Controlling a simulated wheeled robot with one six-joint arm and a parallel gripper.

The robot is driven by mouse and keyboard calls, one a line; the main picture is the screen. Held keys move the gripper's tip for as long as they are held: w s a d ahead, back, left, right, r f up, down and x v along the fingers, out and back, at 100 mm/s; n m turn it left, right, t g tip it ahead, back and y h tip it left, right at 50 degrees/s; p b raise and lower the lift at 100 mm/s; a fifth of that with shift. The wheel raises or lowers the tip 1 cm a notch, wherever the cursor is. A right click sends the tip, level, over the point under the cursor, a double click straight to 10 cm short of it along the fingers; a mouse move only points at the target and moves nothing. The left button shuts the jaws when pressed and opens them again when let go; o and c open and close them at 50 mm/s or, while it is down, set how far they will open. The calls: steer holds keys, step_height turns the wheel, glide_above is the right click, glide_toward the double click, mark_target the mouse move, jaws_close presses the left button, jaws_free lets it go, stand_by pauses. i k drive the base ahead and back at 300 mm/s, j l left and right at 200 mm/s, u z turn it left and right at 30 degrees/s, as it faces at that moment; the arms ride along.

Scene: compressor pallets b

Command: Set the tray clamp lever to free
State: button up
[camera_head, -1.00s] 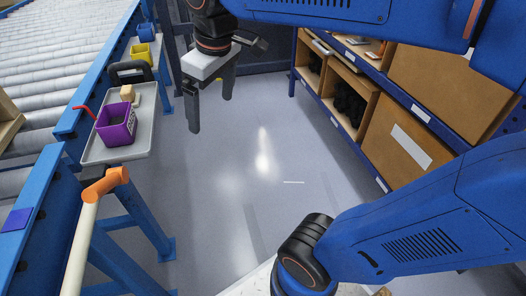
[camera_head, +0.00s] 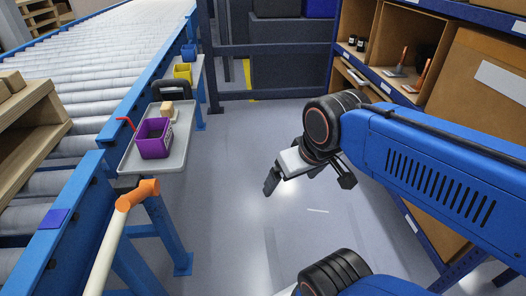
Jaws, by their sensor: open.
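A grey tray (camera_head: 176,154) hangs on the near side of the roller conveyor, left of centre. A thin red lever (camera_head: 126,122) sticks up at the tray's left edge, by the purple bin; its base is hidden, and I cannot tell its setting. An orange-topped part (camera_head: 138,193) on a cream rod stands just in front of the tray. I cannot tell which of these is the clamp lever. My gripper (camera_head: 292,181) is open and empty over the aisle floor, right of the tray and apart from it.
A black arched part (camera_head: 171,87) stands behind. A yellow bin (camera_head: 183,72) is farther back. Shelving (camera_head: 427,13) lines the right. The aisle floor between is clear.

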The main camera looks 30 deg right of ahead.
mark_target(147, 188)
steer(key=k+u, duration=0.1)
steer(key=u, duration=0.7)
